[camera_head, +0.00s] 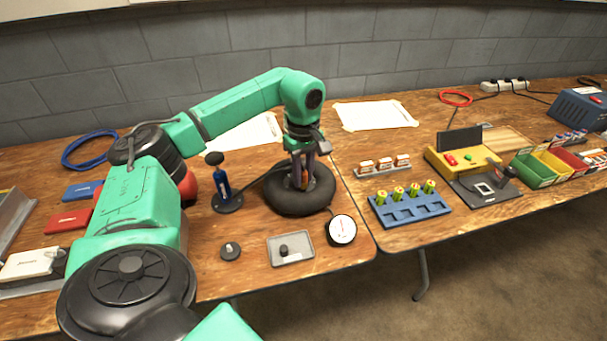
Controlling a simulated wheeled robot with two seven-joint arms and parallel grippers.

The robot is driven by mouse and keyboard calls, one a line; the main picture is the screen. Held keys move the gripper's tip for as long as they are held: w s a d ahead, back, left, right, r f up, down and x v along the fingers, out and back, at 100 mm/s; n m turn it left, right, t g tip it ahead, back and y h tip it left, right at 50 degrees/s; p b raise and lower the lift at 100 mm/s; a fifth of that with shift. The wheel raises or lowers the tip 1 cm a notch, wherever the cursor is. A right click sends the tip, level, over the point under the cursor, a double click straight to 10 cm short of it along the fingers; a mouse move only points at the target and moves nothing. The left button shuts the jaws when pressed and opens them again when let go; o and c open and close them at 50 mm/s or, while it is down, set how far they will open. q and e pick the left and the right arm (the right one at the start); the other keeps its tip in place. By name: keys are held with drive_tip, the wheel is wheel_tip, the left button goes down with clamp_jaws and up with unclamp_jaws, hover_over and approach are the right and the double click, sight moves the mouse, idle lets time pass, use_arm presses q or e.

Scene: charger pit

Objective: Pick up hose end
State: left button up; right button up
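My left gripper (301,180) points straight down over the middle of a black ring-shaped tyre (290,206) lying on the table. A small orange piece shows at its fingertips, partly hidden by the fingers. Whether the fingers are closed on it cannot be made out. A blue hand pump (221,183) stands upright on a round black base left of the tyre. A thin black hose (254,183) runs from the pump's side toward the tyre and the gripper. I cannot clearly make out the hose end. My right gripper is not in view.
In front of the tyre are a round gauge (342,230), a grey tray (291,249) and a black knob (230,251). To the right stand a blue battery holder (411,212) and a yellow device (463,160). A red round object (188,188) is partly behind my arm.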

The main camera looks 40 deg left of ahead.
use_arm(q)
clamp_jaws()
drive_tip(key=shift+r, duration=0.2)
wheel_tip(320, 180, up, 12)
drive_tip(key=p, duration=0.2)
wheel_tip(320, 180, up, 8)
drive_tip(key=p, duration=0.6)
hover_over(304, 170)
drive_tip(key=shift+s+f, duration=0.1)
drive_tip(key=shift+f, duration=0.05)
drive_tip(key=shift+b, duration=0.3)
